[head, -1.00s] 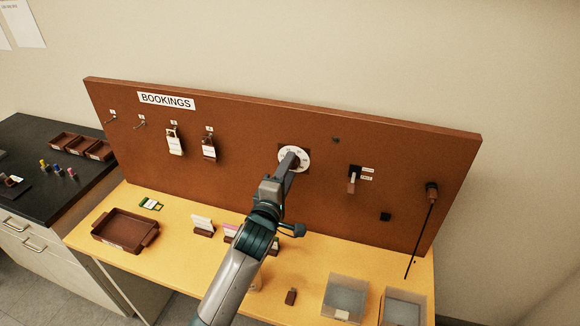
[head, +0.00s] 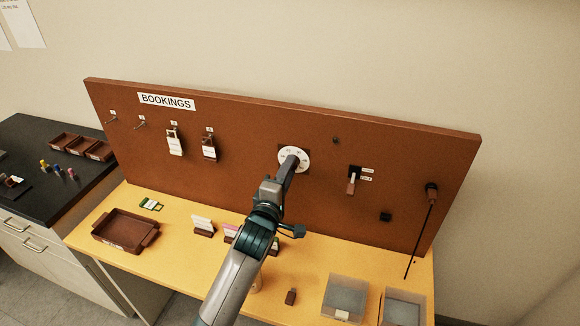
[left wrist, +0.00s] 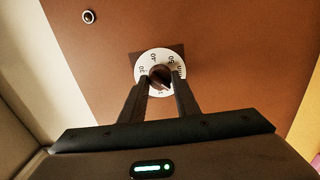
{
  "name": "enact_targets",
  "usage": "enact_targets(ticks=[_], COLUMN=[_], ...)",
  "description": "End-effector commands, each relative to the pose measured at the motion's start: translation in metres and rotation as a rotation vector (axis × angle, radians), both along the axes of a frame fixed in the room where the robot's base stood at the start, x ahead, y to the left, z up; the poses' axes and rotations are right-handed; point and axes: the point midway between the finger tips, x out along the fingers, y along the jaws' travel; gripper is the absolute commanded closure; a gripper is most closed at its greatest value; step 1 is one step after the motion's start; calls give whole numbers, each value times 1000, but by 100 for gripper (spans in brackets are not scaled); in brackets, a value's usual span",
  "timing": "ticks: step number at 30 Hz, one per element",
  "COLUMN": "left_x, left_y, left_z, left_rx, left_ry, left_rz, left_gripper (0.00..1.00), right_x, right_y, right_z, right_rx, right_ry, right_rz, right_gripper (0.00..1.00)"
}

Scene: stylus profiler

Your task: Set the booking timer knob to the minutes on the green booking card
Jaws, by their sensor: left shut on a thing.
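The timer knob is a dark brown knob (left wrist: 160,75) at the middle of a white numbered dial (head: 302,154) on the brown board. My left gripper (head: 289,163) reaches up to the dial, and in the left wrist view its two fingers (left wrist: 162,84) are shut on the knob, one on each side. The fingers cover part of the dial's numbers; the exact setting is too small to read. The green card (head: 151,204) lies on the yellow table near the brown tray; its writing is not legible. My right gripper is not in view.
The brown board (head: 250,190) carries a BOOKINGS sign (head: 167,101), hanging tags (head: 175,144), a switch (head: 352,184) and a dark rod (head: 420,240). On the table are a brown tray (head: 103,238), card holders (head: 203,232), a small brown block (head: 291,297) and clear bins (head: 345,313).

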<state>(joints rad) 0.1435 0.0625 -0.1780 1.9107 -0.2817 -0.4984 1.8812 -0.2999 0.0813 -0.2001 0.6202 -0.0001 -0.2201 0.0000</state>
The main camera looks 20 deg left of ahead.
Motion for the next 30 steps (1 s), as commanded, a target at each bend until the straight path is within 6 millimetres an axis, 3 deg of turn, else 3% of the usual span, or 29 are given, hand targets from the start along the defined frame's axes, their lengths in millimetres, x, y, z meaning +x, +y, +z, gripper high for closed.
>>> enact_targets(ticks=[18, 21, 22, 24, 30], left_x=[0, 0, 0, 0, 0], left_y=[0, 0, 0, 0, 0], left_z=[0, 0, 0, 0, 0], left_rx=[903, 911, 910, 909, 908], left_ry=[-31, -30, -30, -30, -30], left_rz=[-1, 0, 0, 0, 0], left_gripper=[98, 98, 69, 53, 53], right_x=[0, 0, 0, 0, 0], right_y=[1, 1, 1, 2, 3], right_z=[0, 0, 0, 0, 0], right_rx=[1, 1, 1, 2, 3], right_ry=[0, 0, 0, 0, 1], right_rz=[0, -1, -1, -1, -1], right_gripper=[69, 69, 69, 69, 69])
